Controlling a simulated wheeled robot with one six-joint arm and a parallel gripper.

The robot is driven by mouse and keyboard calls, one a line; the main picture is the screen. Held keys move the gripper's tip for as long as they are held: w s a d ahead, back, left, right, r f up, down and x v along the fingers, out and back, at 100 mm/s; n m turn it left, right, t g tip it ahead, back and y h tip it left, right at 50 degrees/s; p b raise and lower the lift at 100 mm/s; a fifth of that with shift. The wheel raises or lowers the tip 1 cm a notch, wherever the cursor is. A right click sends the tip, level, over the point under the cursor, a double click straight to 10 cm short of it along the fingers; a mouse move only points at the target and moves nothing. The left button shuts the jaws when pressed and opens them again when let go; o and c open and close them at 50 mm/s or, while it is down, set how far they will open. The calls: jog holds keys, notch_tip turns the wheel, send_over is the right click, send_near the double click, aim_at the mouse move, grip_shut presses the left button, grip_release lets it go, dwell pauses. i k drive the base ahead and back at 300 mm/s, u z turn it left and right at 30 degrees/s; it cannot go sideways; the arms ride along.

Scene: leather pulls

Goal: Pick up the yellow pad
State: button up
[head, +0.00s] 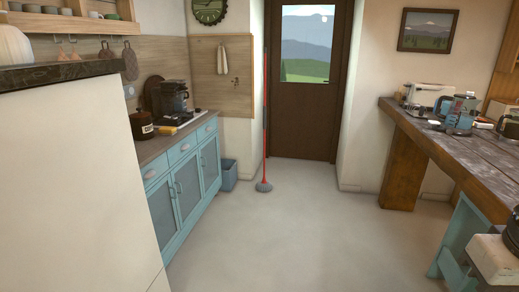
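A small yellow item (165,130), which looks like the yellow pad, lies on the left counter near its front edge. It sits in front of a dark appliance with a glass jug (173,97). It is small at this distance, and its exact shape is hard to tell. My gripper is not in view.
A blue cabinet (180,188) carries the counter, with a brown pot (142,125) on it. A tall pale block (75,180) stands at near left. A wooden table (455,150) stands right. A red-handled mop (265,120) and blue bin (229,174) stand behind. The middle floor is clear.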

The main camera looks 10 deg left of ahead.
aim_at(168, 131)
jog(key=u, duration=0.15)
jog(key=i, duration=1.95)
jog(key=u, duration=0.95)
jog(key=i, duration=2)
jog(key=u, duration=0.85)
jog(key=i, duration=0.45)
jog(key=u, duration=0.1)
